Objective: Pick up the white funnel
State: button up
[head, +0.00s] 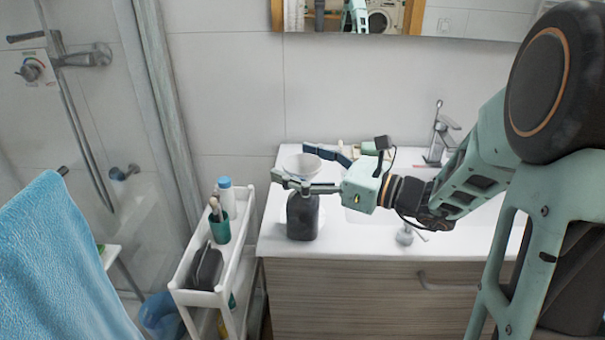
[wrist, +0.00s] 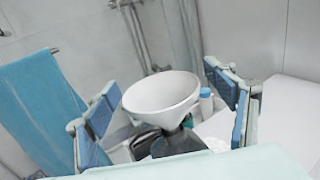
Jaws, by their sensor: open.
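The white funnel (head: 300,165) sits in the mouth of a dark bottle (head: 302,217) at the left end of the white counter. My gripper (head: 292,163) reaches in from the right, with its jaws spread to either side of the funnel. In the wrist view the funnel (wrist: 160,95) lies between the two blue-padded fingers, with visible gaps on both sides. The dark bottle (wrist: 177,143) shows below it. The front finger hides part of the funnel's lower body and the bottle's neck in the head view.
A white cart (head: 240,262) with a teal cup (head: 220,230), a blue-capped bottle (head: 227,197) and a dark pouch (head: 206,268) stands left of the counter. A faucet (head: 440,138) is at the back right. A blue towel (head: 62,265) hangs at the far left.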

jog(key=c, duration=1)
jog(key=shift+r, duration=0.1)
jog(key=shift+c, duration=0.2)
